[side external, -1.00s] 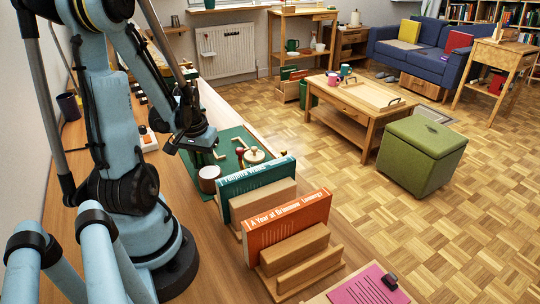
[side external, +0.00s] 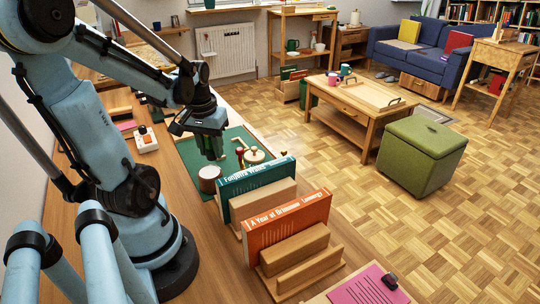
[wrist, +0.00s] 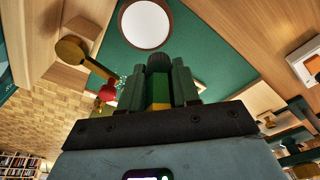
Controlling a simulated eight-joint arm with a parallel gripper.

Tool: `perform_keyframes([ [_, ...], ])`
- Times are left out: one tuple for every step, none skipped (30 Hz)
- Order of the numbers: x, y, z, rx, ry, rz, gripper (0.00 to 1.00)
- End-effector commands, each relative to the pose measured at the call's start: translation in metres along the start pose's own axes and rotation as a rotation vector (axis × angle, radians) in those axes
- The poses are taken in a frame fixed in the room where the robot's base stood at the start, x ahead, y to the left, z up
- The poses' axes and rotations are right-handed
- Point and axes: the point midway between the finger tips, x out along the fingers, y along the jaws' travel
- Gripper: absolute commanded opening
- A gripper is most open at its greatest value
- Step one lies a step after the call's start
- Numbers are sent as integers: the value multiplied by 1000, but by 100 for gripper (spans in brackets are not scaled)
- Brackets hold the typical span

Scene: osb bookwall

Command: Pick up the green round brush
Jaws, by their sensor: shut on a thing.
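The green round brush (wrist: 160,88) shows in the wrist view between my gripper's two dark green fingers, with a dark top end and a yellow band lower down. My gripper (wrist: 158,88) is shut on it. In the side external view my gripper (side external: 211,153) points down over the green mat (side external: 188,152), and the brush cannot be made out there. Whether the brush touches the mat I cannot tell.
Close by stand a round pot with a pale top (side external: 208,179), a red-topped piece (side external: 240,152) and a wooden knobbed piece (side external: 254,155). Upright green (side external: 258,178) and orange (side external: 288,222) books stand in front. A white device (side external: 146,140) lies left.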

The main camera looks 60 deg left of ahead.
Motion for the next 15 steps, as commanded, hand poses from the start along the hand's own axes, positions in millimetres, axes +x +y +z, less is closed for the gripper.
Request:
perform_keyframes([
  [-5, 8, 3, 7, 0, 1, 1],
  [-8, 13, 5, 8, 0, 1, 1],
  [-12, 19, 7, 7, 0, 0, 1],
  [-16, 23, 8, 8, 0, 0, 1],
  [-18, 27, 10, 7, 0, 0, 1],
  [-22, 32, 11, 7, 0, 0, 1],
  [-25, 36, 13, 8, 0, 0, 1],
  [-27, 40, 14, 7, 0, -1, 1],
  [-31, 45, 16, 6, 0, 0, 1],
  [-33, 48, 17, 6, 0, 0, 1],
  [-35, 51, 18, 6, 0, 0, 1],
  [-37, 54, 18, 5, 0, 0, 1],
  [-39, 56, 19, 5, 0, 0, 1],
  [-40, 59, 20, 4, 0, 0, 1],
  [-42, 61, 20, 3, 0, 0, 1],
])
